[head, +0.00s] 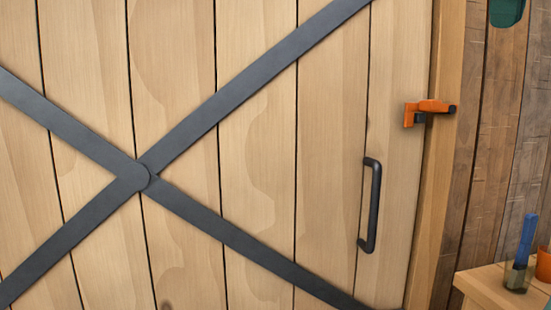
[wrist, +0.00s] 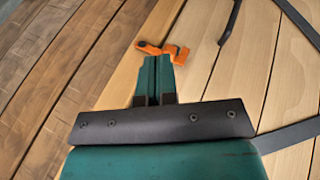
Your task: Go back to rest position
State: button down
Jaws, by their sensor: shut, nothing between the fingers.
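My gripper (wrist: 156,60) shows in the wrist view. Its two teal fingers are pressed together with nothing between them. The fingertips point toward an orange latch (wrist: 172,50), which shows just past them and is partly covered by them. I cannot tell the exact gap between the tips and the latch. In the head view the orange latch (head: 428,110) is at the right edge of a large plank door. A dark green piece (head: 507,10) is cut off at the top right edge of the head view; I cannot tell what it is.
The wooden door (head: 260,130) with dark cross braces fills most of the head view and looks closed. A black handle (head: 373,205) is on its right side. At the lower right, a wooden table (head: 490,288) holds a blue object (head: 525,243) and an orange pot (head: 544,265).

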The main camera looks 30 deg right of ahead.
jog(key=w+a+f+n+t+y+p, duration=0.1)
jog(key=w+a+f+n+y+p, duration=0.15)
jog(key=w+a+f, duration=0.65)
jog(key=w+a+f+n+y+p, duration=0.1)
jog(key=w+a+f+n+y, duration=0.3)
jog(key=a+f, duration=0.45)
jog(key=s+a+f+g+y+p, duration=0.1)
jog(key=s+a+f+g+y, duration=0.1)
jog(key=s+a+f, duration=0.5)
jog(key=s+a+f+g+y+p, duration=0.1)
jog(key=s+a+f, duration=0.5)
jog(key=a+f, duration=0.4)
jog(key=a+n, duration=0.1)
jog(key=a, duration=0.2)
jog(key=shift+s+f+g+y+p, duration=0.35)
jog(key=shift+s+g, duration=0.05)
